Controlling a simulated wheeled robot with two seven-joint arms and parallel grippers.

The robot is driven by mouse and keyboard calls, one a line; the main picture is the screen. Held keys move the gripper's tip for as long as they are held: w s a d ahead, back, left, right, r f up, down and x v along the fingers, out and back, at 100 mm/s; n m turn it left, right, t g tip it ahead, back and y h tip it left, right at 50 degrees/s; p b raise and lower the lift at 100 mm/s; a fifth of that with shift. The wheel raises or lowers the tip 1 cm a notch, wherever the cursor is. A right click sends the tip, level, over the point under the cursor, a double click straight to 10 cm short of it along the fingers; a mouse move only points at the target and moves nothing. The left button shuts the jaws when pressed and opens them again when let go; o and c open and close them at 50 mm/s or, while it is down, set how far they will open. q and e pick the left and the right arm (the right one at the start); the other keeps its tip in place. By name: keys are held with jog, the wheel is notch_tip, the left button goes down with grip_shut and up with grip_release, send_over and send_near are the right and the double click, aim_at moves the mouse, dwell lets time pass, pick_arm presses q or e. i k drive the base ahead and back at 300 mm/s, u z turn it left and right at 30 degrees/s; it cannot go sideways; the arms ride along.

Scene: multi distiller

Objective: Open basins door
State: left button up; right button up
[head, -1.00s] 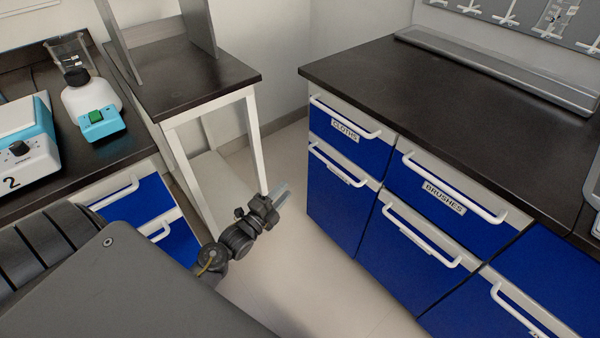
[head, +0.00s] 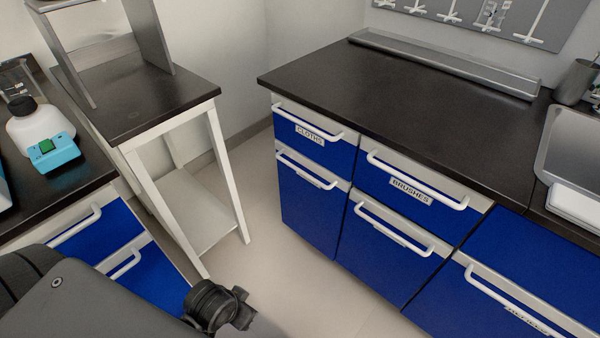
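The cabinet row on the right has blue fronts with white bar handles. The drawers read CLOTHS (head: 313,153) and BRUSHES (head: 412,213). Below them are a narrow blue door (head: 308,205) and a second blue door (head: 378,262), with labels mostly hidden behind their handles. A wider blue door (head: 490,275) is at the lower right, its label partly covered and unreadable. I cannot tell which door is labelled basins. All these fronts look closed. My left arm's dark wrist shows at the bottom, apart from the cabinets; its fingers are not visible. My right gripper is out of view.
A sink (head: 572,140) is set in the dark countertop (head: 420,100) at right. A white-framed side table (head: 150,95) stands left of the floor gap. A left counter holds a bottle with a teal device (head: 52,152). The pale floor (head: 290,285) between is clear.

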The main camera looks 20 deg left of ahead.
aim_at(314, 200)
jog(key=k, duration=1.25)
jog(key=z, duration=0.75)
jog(key=i, duration=1.55)
jog(key=u, duration=0.65)
